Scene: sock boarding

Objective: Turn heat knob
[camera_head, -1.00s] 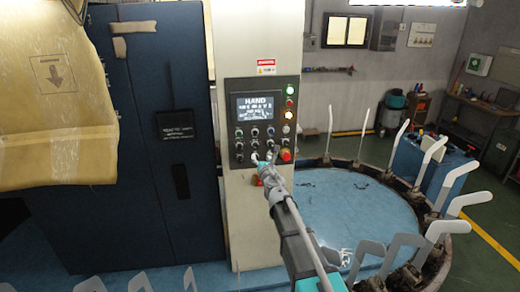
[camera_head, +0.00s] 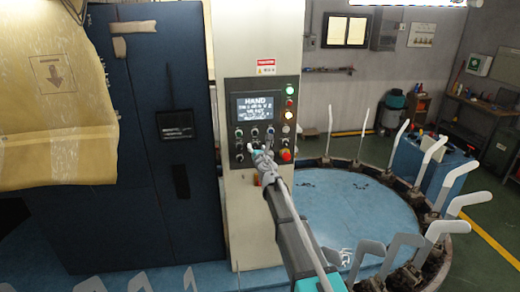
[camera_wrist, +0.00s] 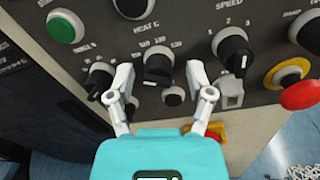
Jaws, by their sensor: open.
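The heat knob (camera_wrist: 158,66) is a black rotary knob under the "HEAT" label and a row of numbers, in the middle of the wrist view. My gripper (camera_wrist: 159,74) is open, with one pale finger left of the heat knob and one right of it. Gaps show between the fingers and the knob, and I cannot tell whether either touches it. In the head view my gripper (camera_head: 260,149) is at the lower rows of the control panel (camera_head: 262,91) and hides part of them, so the heat knob is not clear there.
The speed knob (camera_wrist: 233,48) is close to the right finger, and another black knob (camera_wrist: 99,78) is close to the left one. A red emergency button (camera_wrist: 302,94) with a yellow collar is at the right. A round blue table (camera_head: 350,215) ringed with pale boards stands right of the panel.

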